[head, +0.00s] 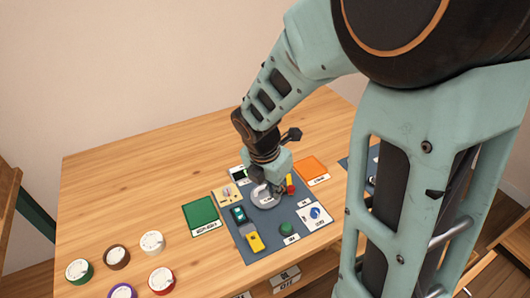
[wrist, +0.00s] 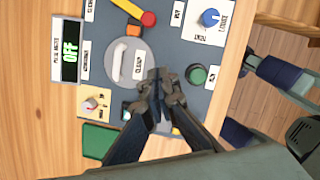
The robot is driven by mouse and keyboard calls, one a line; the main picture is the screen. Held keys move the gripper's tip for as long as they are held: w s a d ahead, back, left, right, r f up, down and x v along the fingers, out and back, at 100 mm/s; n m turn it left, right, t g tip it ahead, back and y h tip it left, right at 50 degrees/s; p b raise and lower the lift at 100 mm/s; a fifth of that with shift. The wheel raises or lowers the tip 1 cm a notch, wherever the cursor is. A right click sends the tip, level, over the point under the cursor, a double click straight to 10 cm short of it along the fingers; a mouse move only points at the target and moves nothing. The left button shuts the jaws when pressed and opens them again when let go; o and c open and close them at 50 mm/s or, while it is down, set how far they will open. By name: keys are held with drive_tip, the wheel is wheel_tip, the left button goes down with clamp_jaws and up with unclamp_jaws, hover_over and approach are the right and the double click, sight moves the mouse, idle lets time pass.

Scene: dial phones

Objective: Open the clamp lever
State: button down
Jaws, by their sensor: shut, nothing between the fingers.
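The clamp (wrist: 112,75) is a round grey disc with a pale, bar-shaped lever (wrist: 120,52) across it and a printed label that seems to read CLAMP. In the head view the disc (head: 262,204) sits on the dark panel, partly hidden by my arm. My gripper (wrist: 164,82) is shut and empty. In the wrist view its fingertips appear just right of the disc's edge, apart from the lever. In the head view my gripper (head: 277,189) is over the disc's right side. I cannot tell its exact height or whether it touches the disc.
Around the clamp on the panel (head: 268,234) are a red-and-yellow lever (wrist: 148,19), a green button (wrist: 197,74), a blue knob (wrist: 210,18), an OFF display (wrist: 69,50) and a small yellow dial plate (wrist: 93,103). Several round dials stand at the table's lower left. The table's far left is clear.

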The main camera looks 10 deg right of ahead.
drive_tip(key=b+x, duration=0.1)
drive_tip(key=x, duration=0.5)
drive_tip(key=shift+f, duration=0.15)
drive_tip(key=shift+w+d+r, duration=0.15)
drive_tip(key=shift+w+d, duration=0.5)
drive_tip(key=shift+d, duration=0.05)
drive_tip(key=shift+w+d+r, duration=0.15)
drive_tip(key=shift+w+d, duration=0.55)
drive_tip(key=shift+d, duration=0.05)
drive_tip(key=shift+d+r+p, duration=0.1)
drive_tip(key=shift+d+p, duration=0.1)
drive_tip(key=shift+p, duration=0.4)
drive_tip(key=shift+s+n, duration=0.15)
drive_tip(key=shift+n, duration=0.15)
